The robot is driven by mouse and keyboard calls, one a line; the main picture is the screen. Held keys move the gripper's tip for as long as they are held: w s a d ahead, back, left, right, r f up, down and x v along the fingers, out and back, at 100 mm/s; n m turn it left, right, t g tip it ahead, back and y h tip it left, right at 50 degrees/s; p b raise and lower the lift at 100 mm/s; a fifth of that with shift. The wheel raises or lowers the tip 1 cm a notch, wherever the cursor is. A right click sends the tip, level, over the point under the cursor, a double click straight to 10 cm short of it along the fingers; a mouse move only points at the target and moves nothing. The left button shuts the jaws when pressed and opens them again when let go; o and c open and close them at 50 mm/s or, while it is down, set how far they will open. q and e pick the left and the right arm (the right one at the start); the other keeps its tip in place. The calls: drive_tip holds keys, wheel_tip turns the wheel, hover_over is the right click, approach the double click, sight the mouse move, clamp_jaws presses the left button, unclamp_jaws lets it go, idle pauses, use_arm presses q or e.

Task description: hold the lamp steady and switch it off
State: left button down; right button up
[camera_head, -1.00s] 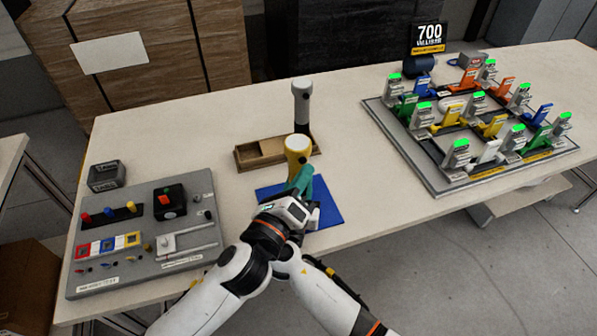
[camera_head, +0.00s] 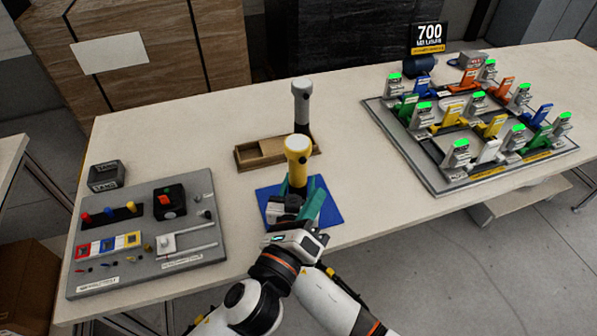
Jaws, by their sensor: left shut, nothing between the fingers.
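A yellow lamp (camera_head: 297,150) stands upright on a blue mat (camera_head: 333,208), with a small dark spot on its head. I cannot tell whether it is lit. My left gripper (camera_head: 314,196) has teal fingers, shut and empty, just in front and to the right of the lamp's lower body. I cannot tell whether they touch it. A grey and dark gripper part (camera_head: 282,208) sits in front of the lamp's foot and hides it. My right arm (camera_head: 330,297) comes in from the lower right. Its fingers cannot be made out behind the left wrist.
A grey and white lamp (camera_head: 301,98) stands behind, by a wooden tray (camera_head: 246,158). A grey switch panel (camera_head: 205,245) lies left, a dark grey block (camera_head: 105,176) behind it. A board (camera_head: 432,180) with several coloured clamps fills the right. Bare table lies between mat and board.

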drive_tip(key=shift+o, duration=1.2)
drive_tip(key=s, duration=0.3)
drive_tip(key=s+a, duration=0.1)
drive_tip(key=s, duration=0.7)
drive_tip(key=shift+s+a, duration=0.2)
drive_tip(key=shift+a, duration=0.2)
drive_tip(key=s+a+b, duration=0.1)
drive_tip(key=s+b, duration=0.2)
drive_tip(key=s, duration=0.4)
drive_tip(key=shift+s, duration=0.2)
drive_tip(key=shift+a, duration=0.1)
